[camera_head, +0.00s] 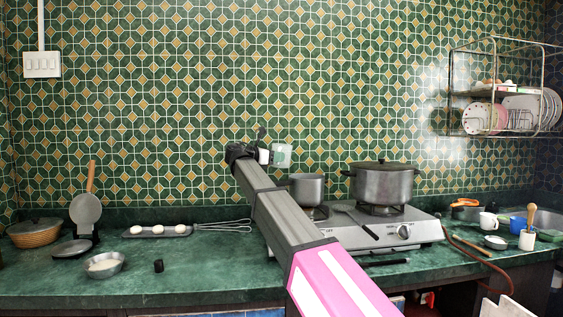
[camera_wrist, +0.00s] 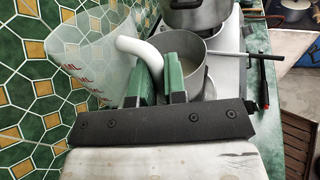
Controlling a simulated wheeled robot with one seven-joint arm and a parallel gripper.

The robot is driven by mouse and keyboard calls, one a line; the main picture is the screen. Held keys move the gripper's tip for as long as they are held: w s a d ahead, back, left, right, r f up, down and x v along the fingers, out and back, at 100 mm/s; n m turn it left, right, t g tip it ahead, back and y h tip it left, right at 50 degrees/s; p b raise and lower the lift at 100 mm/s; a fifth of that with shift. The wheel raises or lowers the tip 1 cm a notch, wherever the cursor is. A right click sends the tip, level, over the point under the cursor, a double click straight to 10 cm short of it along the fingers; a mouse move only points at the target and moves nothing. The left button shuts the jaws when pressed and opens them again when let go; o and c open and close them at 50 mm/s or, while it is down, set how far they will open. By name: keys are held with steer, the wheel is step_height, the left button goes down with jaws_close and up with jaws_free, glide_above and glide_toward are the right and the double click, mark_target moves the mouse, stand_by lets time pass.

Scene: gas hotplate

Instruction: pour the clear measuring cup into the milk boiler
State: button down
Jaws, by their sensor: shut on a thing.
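The clear measuring cup (camera_head: 282,156) is held in the air, above and slightly left of the milk boiler in the head view. In the wrist view the cup (camera_wrist: 88,62) is see-through with red markings, and its white curved handle (camera_wrist: 137,48) runs to my gripper. My gripper (camera_wrist: 159,78) is shut on that handle with its green fingers; it also shows in the head view (camera_head: 258,155). The milk boiler (camera_head: 307,187) is a small grey metal pot on the left burner. In the wrist view the boiler (camera_wrist: 197,72) is open, with something pale inside. Whether the cup holds liquid I cannot tell.
A large lidded pot (camera_head: 382,183) stands close right of the boiler on the hotplate (camera_head: 425,222). The tiled wall (camera_head: 180,100) is close behind the cup. A tray with white pieces (camera_head: 157,231), a whisk (camera_head: 223,226) and a metal bowl (camera_head: 104,264) lie left on the counter.

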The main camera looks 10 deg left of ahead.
steer(key=shift+a+r+n+t+h, duration=0.25)
steer(key=shift+r+n+t+h, duration=0.05)
steer(key=shift+h, duration=0.1)
steer(key=shift+r, duration=2)
